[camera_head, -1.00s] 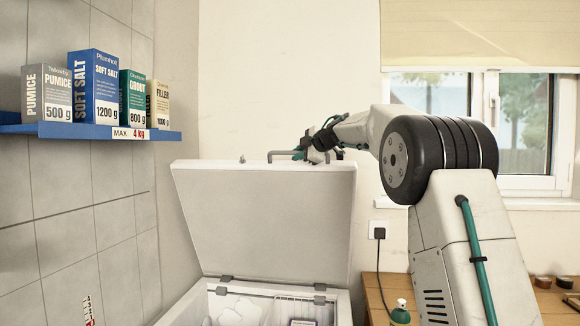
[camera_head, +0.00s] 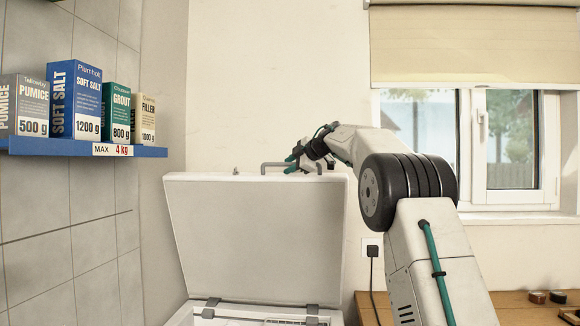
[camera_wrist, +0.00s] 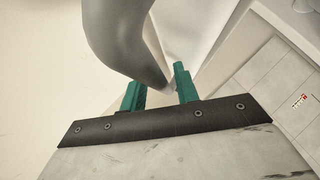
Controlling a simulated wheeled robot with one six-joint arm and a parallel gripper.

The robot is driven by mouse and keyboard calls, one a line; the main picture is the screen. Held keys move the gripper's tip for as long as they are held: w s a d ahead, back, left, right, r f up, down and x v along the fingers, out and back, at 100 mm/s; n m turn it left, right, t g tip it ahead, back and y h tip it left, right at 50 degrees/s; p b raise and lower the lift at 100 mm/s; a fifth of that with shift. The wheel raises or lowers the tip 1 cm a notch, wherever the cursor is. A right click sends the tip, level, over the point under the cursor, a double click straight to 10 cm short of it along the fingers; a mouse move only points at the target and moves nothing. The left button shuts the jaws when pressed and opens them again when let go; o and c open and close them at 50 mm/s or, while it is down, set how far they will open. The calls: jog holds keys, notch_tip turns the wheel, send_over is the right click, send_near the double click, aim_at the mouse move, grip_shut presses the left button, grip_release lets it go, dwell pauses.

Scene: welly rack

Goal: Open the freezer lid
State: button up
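The white freezer lid (camera_head: 255,230) stands raised and steep above the freezer body (camera_head: 190,314), with dark hinges along its lower edge. A grey bar handle (camera_head: 275,164) sits on its top edge. My gripper (camera_head: 304,162) is at the right part of this handle. In the wrist view the handle (camera_wrist: 125,35) is a thick curved grey bar running down between the two green fingertips of my gripper (camera_wrist: 160,88). The fingers look shut on it, though the bar hides part of the left finger. The freezer's inside is mostly out of view.
A blue wall shelf (camera_head: 60,147) with several boxes, including Soft Salt (camera_head: 77,100), is at the left. A window (camera_head: 465,140) with a blind is behind my arm. A wooden worktop (camera_head: 510,308) and a wall socket (camera_head: 372,247) are at the right.

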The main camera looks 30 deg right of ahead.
jog(key=shift+f, duration=0.2)
jog(key=v, duration=0.8)
jog(key=shift+a+r, duration=0.1)
jog(key=shift+r, duration=0.1)
